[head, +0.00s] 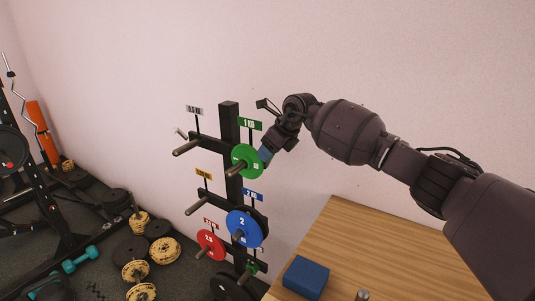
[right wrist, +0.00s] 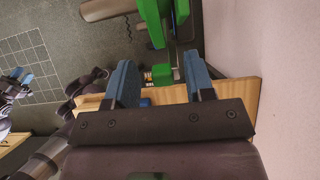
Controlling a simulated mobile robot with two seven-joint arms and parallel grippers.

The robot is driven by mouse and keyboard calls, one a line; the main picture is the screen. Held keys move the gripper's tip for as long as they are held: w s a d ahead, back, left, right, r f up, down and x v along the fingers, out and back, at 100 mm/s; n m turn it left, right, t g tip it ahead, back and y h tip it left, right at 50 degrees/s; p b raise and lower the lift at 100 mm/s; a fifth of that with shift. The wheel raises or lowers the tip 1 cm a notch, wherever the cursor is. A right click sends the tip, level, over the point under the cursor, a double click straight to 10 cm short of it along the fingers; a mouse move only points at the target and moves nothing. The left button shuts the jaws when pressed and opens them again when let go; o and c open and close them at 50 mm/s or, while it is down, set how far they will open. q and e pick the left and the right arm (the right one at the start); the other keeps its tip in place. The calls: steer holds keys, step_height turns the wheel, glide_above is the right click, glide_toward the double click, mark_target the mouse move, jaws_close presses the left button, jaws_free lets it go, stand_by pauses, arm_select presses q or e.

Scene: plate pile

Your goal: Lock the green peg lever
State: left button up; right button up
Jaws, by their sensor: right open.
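The green plate (head: 241,160) hangs on the upper right peg of the black rack (head: 229,122), under a green 1 KG sign (head: 249,124). The peg end (head: 235,170) sticks out in front of it. My right gripper (head: 265,153) is at the plate's right edge; contact cannot be told. In the right wrist view, its blue fingers (right wrist: 162,82) are apart and hold nothing. Green plate edges (right wrist: 152,22) show ahead of them, and a small green block (right wrist: 161,73) shows between them. I cannot make out the lever clearly.
A blue plate (head: 242,229) and a red plate (head: 210,245) hang lower on the rack. A wooden table (head: 375,250) with a blue block (head: 306,277) stands at the right. Weights (head: 165,250) lie on the floor at left. The wall is close behind the rack.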

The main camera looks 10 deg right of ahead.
steer(key=v, duration=0.9)
steer(key=shift+r+b, duration=0.15)
steer(key=shift+b, duration=0.2)
steer(key=shift+s, duration=0.1)
